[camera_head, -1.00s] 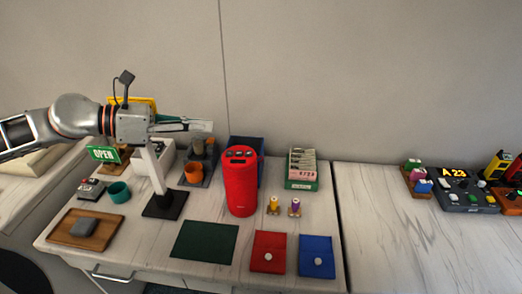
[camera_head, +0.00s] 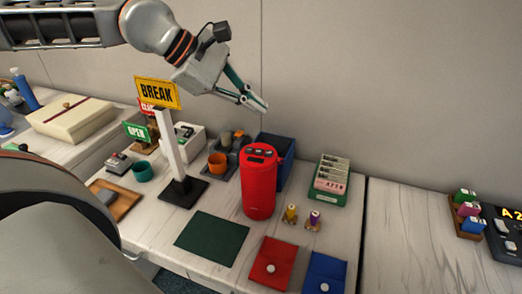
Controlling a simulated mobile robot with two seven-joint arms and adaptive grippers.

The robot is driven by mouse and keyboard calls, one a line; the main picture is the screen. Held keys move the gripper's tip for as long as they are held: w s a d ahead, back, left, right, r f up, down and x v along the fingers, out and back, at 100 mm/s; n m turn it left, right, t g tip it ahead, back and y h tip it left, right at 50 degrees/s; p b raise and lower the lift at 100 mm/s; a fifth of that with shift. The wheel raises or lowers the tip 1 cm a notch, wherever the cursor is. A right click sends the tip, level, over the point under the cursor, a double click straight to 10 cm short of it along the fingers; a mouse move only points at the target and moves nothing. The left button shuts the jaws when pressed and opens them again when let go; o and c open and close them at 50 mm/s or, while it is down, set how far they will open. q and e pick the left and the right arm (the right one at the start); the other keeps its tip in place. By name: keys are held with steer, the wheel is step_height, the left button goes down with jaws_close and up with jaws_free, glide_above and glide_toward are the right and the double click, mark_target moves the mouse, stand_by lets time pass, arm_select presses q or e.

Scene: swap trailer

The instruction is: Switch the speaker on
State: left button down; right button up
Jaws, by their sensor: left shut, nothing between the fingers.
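The red cylindrical speaker (camera_head: 259,185) stands upright on the white marbled table, with dark buttons on its top face. My left gripper (camera_head: 262,107) is shut and empty. It hangs in the air above and behind the speaker top, pointing down and to the right, apart from the speaker. My right gripper is not in view.
A yellow BREAK sign (camera_head: 157,93) on a white post stands left of the speaker. A blue bin (camera_head: 285,160) is just behind it, and a green card box (camera_head: 330,181) is to the right. A dark green mat (camera_head: 212,238) lies in front.

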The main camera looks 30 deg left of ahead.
mark_target(256, 151)
arm_select(q)
step_height(256, 151, down, 8)
steer(key=shift+f+b, duration=0.15)
steer(key=shift+b, duration=0.95)
steer(key=shift+f, duration=0.3)
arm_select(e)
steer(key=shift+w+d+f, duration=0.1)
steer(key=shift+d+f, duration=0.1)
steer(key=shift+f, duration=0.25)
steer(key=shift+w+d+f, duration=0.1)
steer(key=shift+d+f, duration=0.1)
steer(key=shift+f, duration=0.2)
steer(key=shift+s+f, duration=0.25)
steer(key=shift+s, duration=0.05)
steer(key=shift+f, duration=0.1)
arm_select(q)
steer(key=shift+f+b, duration=0.4)
steer(key=shift+b, duration=0.05)
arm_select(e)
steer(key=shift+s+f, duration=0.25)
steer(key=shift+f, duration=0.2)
